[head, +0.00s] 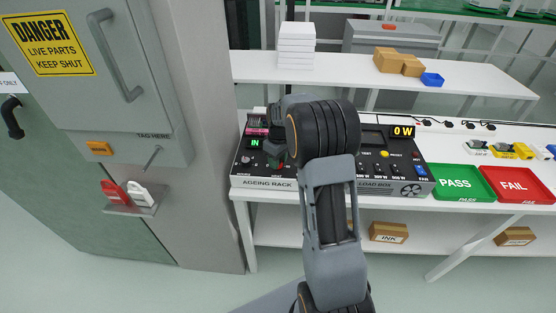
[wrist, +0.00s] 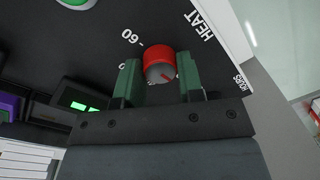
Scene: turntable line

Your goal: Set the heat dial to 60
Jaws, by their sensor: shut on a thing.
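The heat dial (wrist: 158,60) is a red knob with a grey cap, on the dark panel of the ageing rack (head: 262,183). It sits between the two green fingers of my gripper (wrist: 160,74) in the wrist view, and the gripper is shut on it. A "60" mark shows left of the dial, and "HEAT" is printed at its upper right. A thin reddish line shows on the cap, but I cannot tell the exact setting. In the head view my gripper (head: 278,158) is over the rack and mostly hides the dial.
The load box (head: 375,187) with a "0 W" display stands right of the rack. Green PASS (head: 456,198) and red FAIL (head: 515,200) trays lie further right. A grey cabinet (head: 110,75) with a danger sign stands at the left.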

